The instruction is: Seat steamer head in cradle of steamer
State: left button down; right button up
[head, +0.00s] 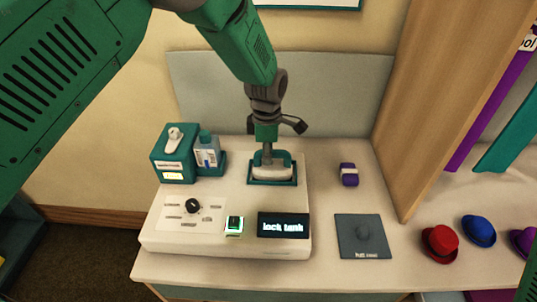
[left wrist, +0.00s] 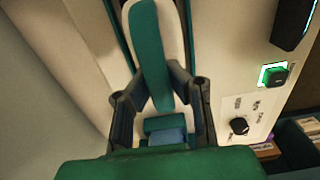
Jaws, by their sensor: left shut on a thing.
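The steamer (head: 225,238) is a wide cream console on the table. Its cradle (head: 286,182) is a dark teal frame at the console's back right. The steamer head (head: 268,173), white with teal, is at the cradle, within its outline; I cannot tell whether it rests fully down. My left gripper (head: 266,153) comes from above and is shut on the steamer head. In the left wrist view the dark fingers (left wrist: 157,85) close on the white-and-teal head (left wrist: 143,22) from both sides. The fingers and arm hide part of the head. My right gripper is not in view.
A teal tank unit (head: 173,165) and a bottle (head: 207,155) stand at the console's back left. A black knob (head: 193,205), lit green button (head: 234,224) and display (head: 283,226) reading "lock tank" are in front. A purple item (head: 349,175), grey mat (head: 363,243) and hats (head: 440,242) lie right.

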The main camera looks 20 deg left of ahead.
pick_arm(q)
jog(key=c, duration=1.5)
grip_release()
jog(key=shift+c, duration=0.2)
notch_tip(320, 180, up, 12)
jog(key=shift+f, duration=0.1)
